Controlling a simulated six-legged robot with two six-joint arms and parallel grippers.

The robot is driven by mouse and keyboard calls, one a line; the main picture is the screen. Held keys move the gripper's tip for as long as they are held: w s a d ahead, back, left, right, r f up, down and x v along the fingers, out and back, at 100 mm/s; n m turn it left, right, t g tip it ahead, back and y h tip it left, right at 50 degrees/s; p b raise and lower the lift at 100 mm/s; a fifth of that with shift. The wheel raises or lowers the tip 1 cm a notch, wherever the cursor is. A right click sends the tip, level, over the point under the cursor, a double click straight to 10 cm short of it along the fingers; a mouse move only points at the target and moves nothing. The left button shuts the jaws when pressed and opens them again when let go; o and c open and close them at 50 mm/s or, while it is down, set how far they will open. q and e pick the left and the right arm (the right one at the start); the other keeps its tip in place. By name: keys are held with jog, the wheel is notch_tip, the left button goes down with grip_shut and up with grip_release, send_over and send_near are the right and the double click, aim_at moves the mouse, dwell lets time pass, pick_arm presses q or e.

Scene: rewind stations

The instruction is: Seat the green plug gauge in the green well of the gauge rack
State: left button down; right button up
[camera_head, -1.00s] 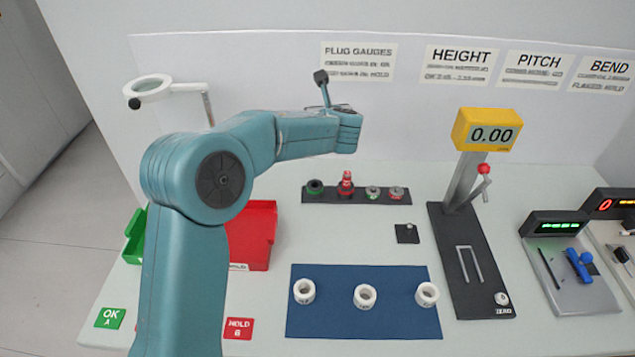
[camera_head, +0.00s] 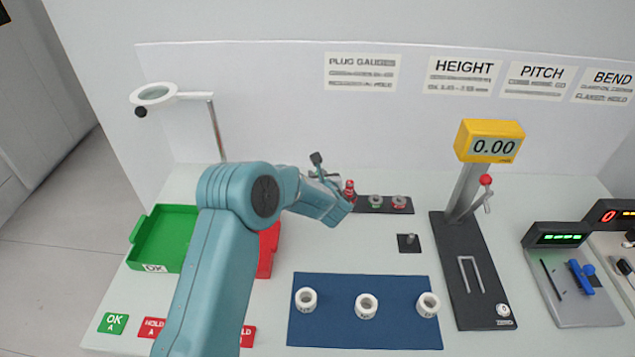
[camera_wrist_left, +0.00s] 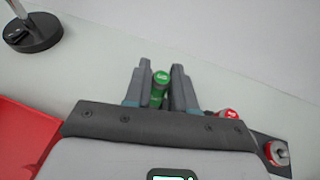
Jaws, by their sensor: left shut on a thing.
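The green plug gauge (camera_wrist_left: 160,88) shows in the left wrist view between the two grey fingers of my left gripper (camera_wrist_left: 162,74), which is shut on it. Its lower part is hidden. In the head view my left wrist (camera_head: 328,203) is at the left end of the dark gauge rack (camera_head: 386,208) and hides the gauge and the green well. I cannot tell whether the gauge touches the rack. The red plug gauge (camera_head: 350,191) stands in the rack beside my wrist; its red top (camera_wrist_left: 228,113) shows in the wrist view. My right gripper is not in view.
A green bin (camera_head: 140,232) and a red bin (camera_head: 266,250) stand left. A magnifier stand (camera_head: 215,130) is behind. White rings lie on a blue mat (camera_head: 335,320).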

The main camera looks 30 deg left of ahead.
pick_arm(q)
notch_tip(320, 180, down, 2)
jog(key=shift+w+d+f, duration=0.1)
jog(key=shift+f, duration=0.1)
jog(key=shift+f, duration=0.25)
jog(key=c, duration=0.9)
grip_release()
jog(key=shift+r, duration=0.1)
jog(key=shift+c, duration=0.2)
